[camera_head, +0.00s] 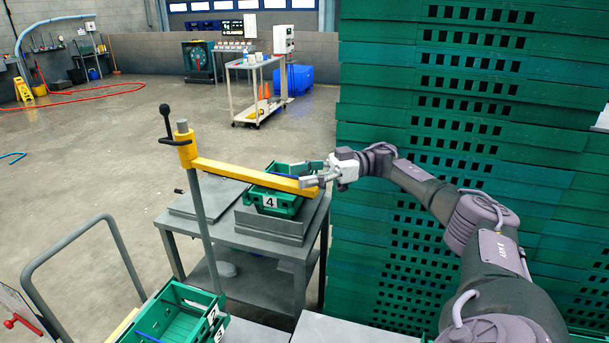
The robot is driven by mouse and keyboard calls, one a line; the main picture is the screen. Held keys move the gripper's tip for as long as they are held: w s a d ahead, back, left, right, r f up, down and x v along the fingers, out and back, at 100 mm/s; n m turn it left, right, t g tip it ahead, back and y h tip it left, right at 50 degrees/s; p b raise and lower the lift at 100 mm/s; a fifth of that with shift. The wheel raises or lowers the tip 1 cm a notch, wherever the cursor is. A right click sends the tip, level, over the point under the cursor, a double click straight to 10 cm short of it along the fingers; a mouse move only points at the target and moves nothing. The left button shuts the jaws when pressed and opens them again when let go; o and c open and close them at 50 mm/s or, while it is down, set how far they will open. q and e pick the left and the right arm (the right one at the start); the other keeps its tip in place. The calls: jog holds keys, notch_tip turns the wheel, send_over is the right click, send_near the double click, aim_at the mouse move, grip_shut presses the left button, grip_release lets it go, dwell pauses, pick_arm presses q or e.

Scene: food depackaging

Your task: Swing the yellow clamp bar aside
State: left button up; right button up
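The yellow clamp bar (245,173) runs from a yellow collar on an upright grey post (199,215) toward the right, above a green crate marked 4 (269,201) on a grey table. A black-knobbed handle (166,121) stands at the collar. My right gripper (306,174) is at the bar's free right end, its fingers apart. The lower finger overlaps the bar's end in the picture; I cannot tell if it touches. My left gripper is not in view.
Tall stacks of green crates (453,95) stand close behind my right arm. More green crates (175,312) are at the lower left, beside a grey tubular handle (65,240). A trolley (251,63) stands farther back. The floor left of the post is open.

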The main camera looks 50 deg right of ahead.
jog(key=shift+d+r, duration=0.1)
jog(key=shift+r, duration=0.05)
notch_tip(320, 180, up, 10)
jog(key=shift+f, duration=0.15)
dwell(0.3)
